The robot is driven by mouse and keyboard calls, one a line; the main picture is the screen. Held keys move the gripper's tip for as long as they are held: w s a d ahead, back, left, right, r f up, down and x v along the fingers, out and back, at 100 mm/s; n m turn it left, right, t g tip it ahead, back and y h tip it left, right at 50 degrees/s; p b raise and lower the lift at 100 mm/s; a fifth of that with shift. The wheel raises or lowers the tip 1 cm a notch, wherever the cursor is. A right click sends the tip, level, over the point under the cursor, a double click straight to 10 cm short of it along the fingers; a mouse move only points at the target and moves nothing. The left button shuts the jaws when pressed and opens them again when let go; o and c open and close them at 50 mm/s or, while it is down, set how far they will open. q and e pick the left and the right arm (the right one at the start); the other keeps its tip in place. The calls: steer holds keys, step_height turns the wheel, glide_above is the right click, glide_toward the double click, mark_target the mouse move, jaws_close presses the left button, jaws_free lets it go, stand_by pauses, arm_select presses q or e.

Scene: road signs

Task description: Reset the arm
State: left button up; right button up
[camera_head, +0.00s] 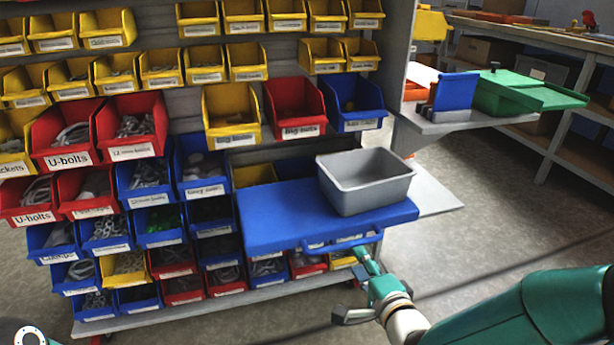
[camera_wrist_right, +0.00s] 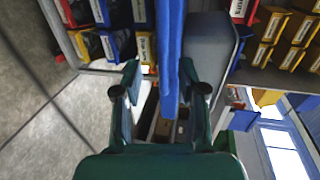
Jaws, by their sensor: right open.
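My right gripper (camera_head: 357,287) is open, just below the front right edge of a blue shelf board (camera_head: 290,215) on the bin rack. In the right wrist view my open right gripper (camera_wrist_right: 160,72) has its fingers on either side of the blue board's edge (camera_wrist_right: 168,50); I cannot tell whether they touch it. A thin blue bar (camera_head: 338,243) runs along the board's front, near the upper finger. My left gripper is not in view; only a bit of my left arm shows at the bottom left corner.
A grey empty bin (camera_head: 365,185) stands on the blue board's right part. The rack behind holds rows of yellow, red and blue labelled bins (camera_head: 130,125). A side shelf (camera_head: 470,122) holds blue and green items. Open floor (camera_head: 480,235) lies to the right.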

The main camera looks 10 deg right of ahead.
steer(key=s+a+f+n+g+y, duration=0.1)
steer(key=s+a+f+g, duration=0.2)
steer(key=f, duration=0.8)
steer(key=s+a+f+n+g, duration=0.15)
steer(key=s+f+g, duration=0.25)
steer(key=f, duration=0.8)
steer(key=s+a+f+n+g+y, duration=0.1)
steer(key=s+a+f+n+g, duration=0.1)
steer(key=s+f+n+g, duration=0.35)
steer(key=s+a+f+n+g+y, duration=0.1)
steer(key=s+a+f+n+g, duration=0.2)
steer(key=s+n, duration=0.45)
step_height(320, 180, up, 34)
steer(key=s+d+p, duration=0.1)
steer(key=p, duration=3.3)
steer(key=shift+s+p, duration=0.35)
steer(key=shift+p, duration=0.05)
steer(key=shift+f+m+t, duration=0.2)
steer(key=shift+m+t, duration=0.05)
